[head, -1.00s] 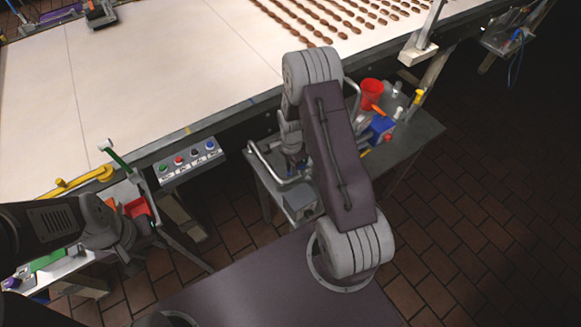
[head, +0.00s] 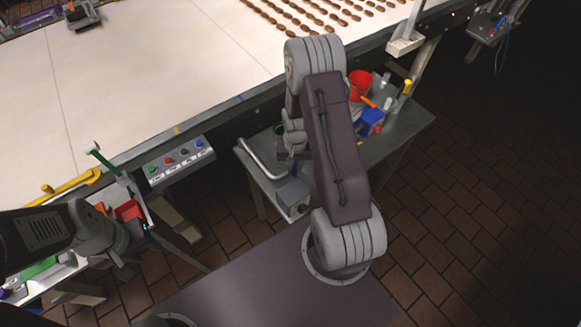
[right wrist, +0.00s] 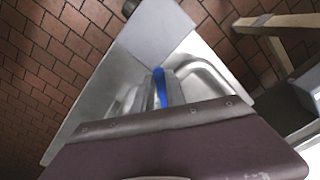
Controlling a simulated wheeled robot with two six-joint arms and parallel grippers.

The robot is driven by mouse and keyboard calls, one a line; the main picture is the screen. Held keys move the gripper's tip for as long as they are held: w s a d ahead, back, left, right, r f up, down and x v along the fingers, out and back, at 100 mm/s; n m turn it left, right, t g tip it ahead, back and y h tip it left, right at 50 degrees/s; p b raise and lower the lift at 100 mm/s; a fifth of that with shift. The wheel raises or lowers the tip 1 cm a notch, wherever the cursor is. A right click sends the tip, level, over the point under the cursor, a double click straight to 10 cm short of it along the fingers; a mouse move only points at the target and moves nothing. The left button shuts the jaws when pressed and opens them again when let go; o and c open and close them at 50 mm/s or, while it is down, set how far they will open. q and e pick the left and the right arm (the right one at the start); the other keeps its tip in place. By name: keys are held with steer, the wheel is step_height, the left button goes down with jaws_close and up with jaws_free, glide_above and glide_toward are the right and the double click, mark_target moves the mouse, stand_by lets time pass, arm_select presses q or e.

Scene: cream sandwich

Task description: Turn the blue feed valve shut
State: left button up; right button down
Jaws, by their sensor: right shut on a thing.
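The blue valve handle (right wrist: 160,88) shows as a narrow upright bar in the right wrist view. My right gripper (right wrist: 157,97) is shut on it, with pale grey parts close on both sides. In the head view my right arm folds down over the side table, and its wrist hides the valve. My left gripper (head: 122,262) hangs low at the left, beside the red bin. Its fingers are too dark and small to read.
A side table (head: 400,140) carries a bent grey pipe (head: 265,166), a grey box (head: 291,197), a red cup (head: 360,85) and a blue item (head: 371,121). A button panel (head: 180,160) hangs on the conveyor (head: 130,80). Brown floor lies open at right.

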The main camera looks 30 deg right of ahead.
steer(key=shift+s+d+r+n, duration=0.1)
steer(key=shift+d+n, duration=0.4)
steer(key=shift+n, duration=0.65)
steer(key=shift+w+d+f+n, duration=0.1)
steer(key=shift+d+n, duration=0.45)
steer(key=shift+n, duration=0.55)
steer(key=shift+s+d+r+n, duration=0.1)
steer(key=shift+d+n, duration=0.4)
steer(key=shift+n, duration=0.65)
steer(key=c, duration=1.4)
jaws_free()
steer(key=shift+o, duration=0.2)
step_height(320, 180, up, 9)
steer(key=b, duration=0.1)
steer(key=shift+b, duration=0.35)
